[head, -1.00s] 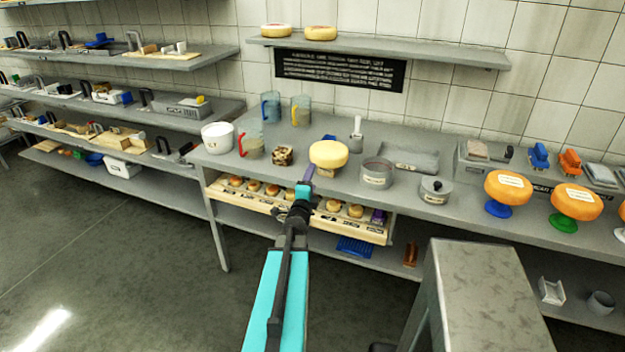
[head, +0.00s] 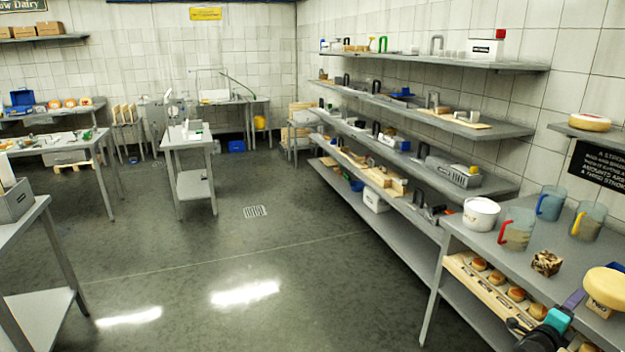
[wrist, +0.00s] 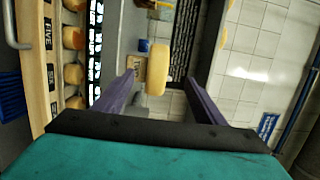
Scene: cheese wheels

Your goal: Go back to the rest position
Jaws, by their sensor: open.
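My gripper (head: 574,298) is at the lower right of the head view, partly cut off by the frame. In the wrist view, its two purple fingers (wrist: 159,84) are apart with nothing held between them. A pale yellow cheese wheel (wrist: 157,58) shows ahead between the fingertips, by a small wooden block (wrist: 133,66). The same cheese wheel (head: 608,286) is at the right edge of the head view, close to the fingers. I cannot tell whether they touch it.
The grey workbench (head: 470,235) carries a white bucket (head: 481,213), jugs (head: 517,228) and a speckled block (head: 546,262). Small cheeses lie on a wooden rack (head: 470,283) below its top. Stocked shelves (head: 400,190) line the wall. The floor (head: 260,240) at centre left is open.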

